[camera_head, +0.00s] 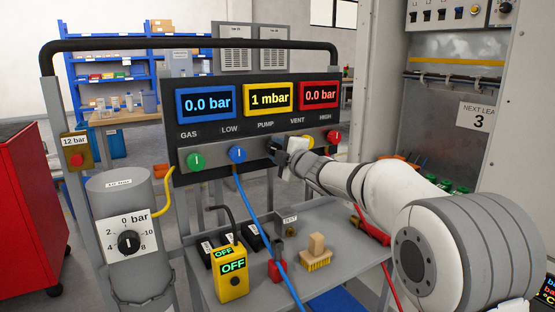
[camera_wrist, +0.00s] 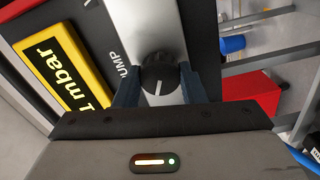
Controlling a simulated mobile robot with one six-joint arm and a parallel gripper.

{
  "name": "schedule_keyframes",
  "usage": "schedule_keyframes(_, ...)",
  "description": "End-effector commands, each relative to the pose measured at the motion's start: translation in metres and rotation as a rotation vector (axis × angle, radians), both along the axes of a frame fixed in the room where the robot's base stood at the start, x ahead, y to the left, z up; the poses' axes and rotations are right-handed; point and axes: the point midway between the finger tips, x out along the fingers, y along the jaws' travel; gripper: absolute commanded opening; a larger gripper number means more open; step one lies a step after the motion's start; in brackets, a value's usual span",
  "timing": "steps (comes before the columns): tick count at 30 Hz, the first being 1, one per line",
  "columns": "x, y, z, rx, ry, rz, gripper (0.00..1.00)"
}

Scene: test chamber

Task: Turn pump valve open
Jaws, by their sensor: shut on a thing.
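The pump valve is a black round knob (camera_wrist: 158,73) with a white pointer line, on a grey metal strip beside the PUMP label (camera_wrist: 122,65). In the wrist view the knob sits between the two dark blue fingers of my gripper (camera_wrist: 165,86), which is shut on it. The pointer line points down the picture, towards my gripper's body. In the head view my gripper (camera_head: 284,152) reaches the panel from the right and mostly hides the knob. The yellow display (camera_head: 268,97) above the PUMP label reads 1 mbar.
Green (camera_head: 195,161), blue (camera_head: 237,154), yellow (camera_head: 308,141) and red (camera_head: 333,137) knobs share the strip, with the yellow one close to my arm. A blue hose (camera_head: 262,235) hangs from the blue knob. Below, a cart shelf (camera_head: 345,262) holds a yellow OFF meter (camera_head: 232,274) and a brush (camera_head: 316,254).

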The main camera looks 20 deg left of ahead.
Motion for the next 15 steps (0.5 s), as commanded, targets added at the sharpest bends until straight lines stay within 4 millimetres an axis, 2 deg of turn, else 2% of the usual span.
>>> schedule_keyframes(1, -0.0007, 0.0010, -0.0047, -0.030, -0.034, 0.002, 0.14)
schedule_keyframes(15, -0.0011, 0.0015, -0.0031, -0.248, -0.289, 0.003, 0.14)
